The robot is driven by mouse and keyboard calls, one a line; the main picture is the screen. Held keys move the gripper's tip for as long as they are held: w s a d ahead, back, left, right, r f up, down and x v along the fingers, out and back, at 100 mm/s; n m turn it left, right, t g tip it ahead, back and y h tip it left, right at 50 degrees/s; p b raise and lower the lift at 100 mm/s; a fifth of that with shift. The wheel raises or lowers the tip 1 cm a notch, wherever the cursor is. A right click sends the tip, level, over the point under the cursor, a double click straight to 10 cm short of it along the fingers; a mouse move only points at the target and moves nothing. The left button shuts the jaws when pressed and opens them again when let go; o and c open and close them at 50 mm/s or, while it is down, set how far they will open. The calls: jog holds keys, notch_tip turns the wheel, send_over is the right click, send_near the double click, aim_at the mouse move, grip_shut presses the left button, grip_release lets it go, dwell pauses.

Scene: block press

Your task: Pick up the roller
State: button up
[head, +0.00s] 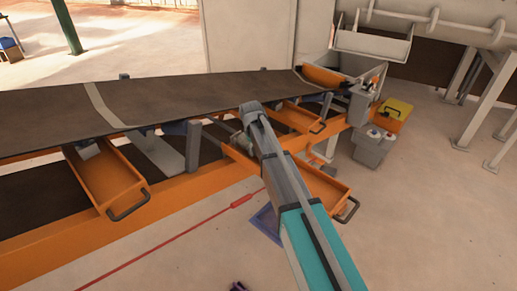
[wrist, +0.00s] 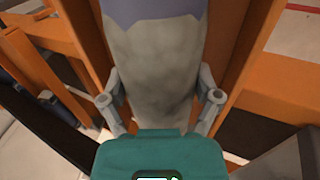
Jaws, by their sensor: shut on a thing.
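The roller (wrist: 155,72) is a worn grey cylinder with a bluish-purple upper part, filling the middle of the wrist view. My gripper (wrist: 160,100) is shut on it, with one grey finger on each side. The teal gripper body hides the roller's near end, and its far end runs out of the picture. In the head view my arm reaches to the conveyor's near side, below the belt. The gripper (head: 240,143) is small and partly hidden there, and I cannot make out the roller clearly.
The dark conveyor belt (head: 190,97) runs above an orange frame (head: 180,190). Orange trays with black handles stick out, one at the left (head: 108,178) and one beside my arm (head: 325,187). The front floor is mostly clear.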

jog(key=shift+a+r, duration=0.1)
jog(key=shift+r, duration=0.05)
notch_tip(320, 180, up, 3)
jog(key=p, duration=0.3)
jog(key=s+d+r+p, duration=0.2)
jog(key=s+r+p, duration=0.7)
jog(key=s, duration=0.4)
jog(key=shift+s+d+r+p, duration=0.3)
jog(key=shift+s+r+p, duration=0.05)
jog(key=shift+s+p, duration=0.1)
jog(key=shift+f, duration=0.1)
